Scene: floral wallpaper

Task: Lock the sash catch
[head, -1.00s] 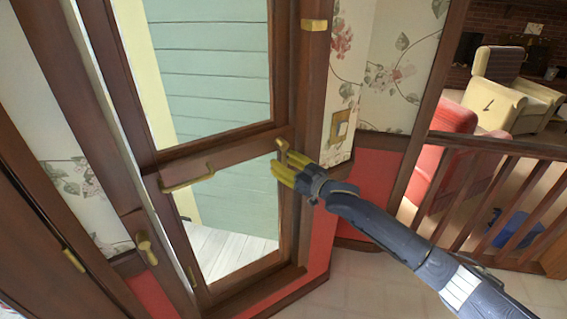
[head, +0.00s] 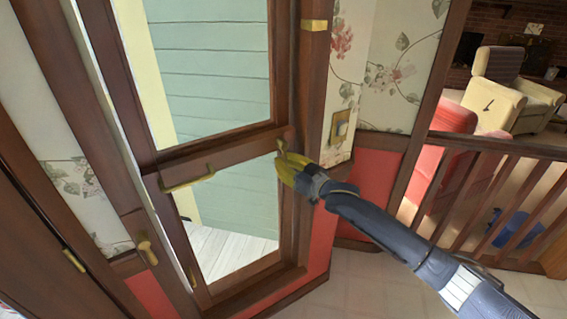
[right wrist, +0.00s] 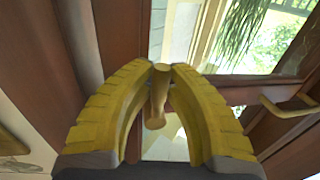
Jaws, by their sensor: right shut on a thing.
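The sash catch (head: 281,145) is a small brass lever at the right end of the window's middle rail. My right gripper (head: 287,164) reaches it from the lower right, with its yellow fingers closed at the catch and hiding part of it. In the right wrist view the brass lever of the catch (right wrist: 156,105) stands between the two curved fingers, whose tips (right wrist: 163,72) close around it. The window sash (head: 225,150) has a dark wooden frame, with glass above and below the rail. My left gripper is not in view.
A brass pull handle (head: 187,180) sits on the same rail to the left; it also shows in the right wrist view (right wrist: 290,106). A brass knob (head: 146,249) is on the wood at lower left. A wooden railing (head: 490,190) stands to the right.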

